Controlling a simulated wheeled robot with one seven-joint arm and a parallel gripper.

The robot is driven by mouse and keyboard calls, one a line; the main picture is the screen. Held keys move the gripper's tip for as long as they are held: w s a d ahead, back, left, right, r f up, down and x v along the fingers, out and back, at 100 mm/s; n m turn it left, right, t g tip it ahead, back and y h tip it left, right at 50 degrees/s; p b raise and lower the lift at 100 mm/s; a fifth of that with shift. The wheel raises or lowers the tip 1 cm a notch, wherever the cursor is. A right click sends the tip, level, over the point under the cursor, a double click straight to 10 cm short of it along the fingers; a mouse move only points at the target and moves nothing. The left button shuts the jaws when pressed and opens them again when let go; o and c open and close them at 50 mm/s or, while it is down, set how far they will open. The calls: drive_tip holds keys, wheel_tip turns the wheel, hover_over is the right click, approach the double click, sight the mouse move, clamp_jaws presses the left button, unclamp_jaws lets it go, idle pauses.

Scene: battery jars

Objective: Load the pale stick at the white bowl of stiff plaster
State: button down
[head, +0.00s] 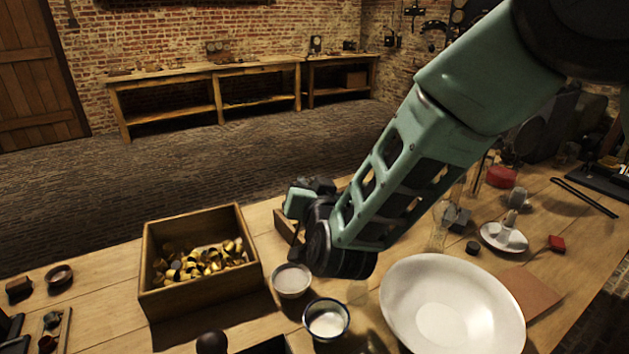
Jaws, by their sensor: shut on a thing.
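A small white bowl (291,283) with greyish-white plaster in it stands on the table, right of the wooden box. My gripper (297,243) is partly hidden behind my own wrist, low over the far side of this bowl. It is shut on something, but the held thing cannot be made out. I cannot make out the pale stick anywhere in the view. Whether anything touches the plaster is hidden too. A second small bowl (327,333), dark-rimmed with white contents, stands just in front and to the right.
A wooden box (200,293) of brass-coloured caps stands left of the bowls. A large white basin (398,323) is close on the right. A dark round knob (211,343) rises at the front edge. Glassware, a white dish (490,238) and a red object (501,177) stand further right.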

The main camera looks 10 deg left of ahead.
drive_tip(key=shift+f+b, duration=1.55)
drive_tip(key=shift+f, duration=1.25)
drive_tip(key=shift+f+b, duration=0.65)
drive_tip(key=shift+b, duration=0.05)
idle(0.4)
drive_tip(key=shift+r, duration=0.1)
wheel_tip(320, 180, up, 7)
drive_tip(key=p, duration=0.4)
idle(0.4)
idle(0.5)
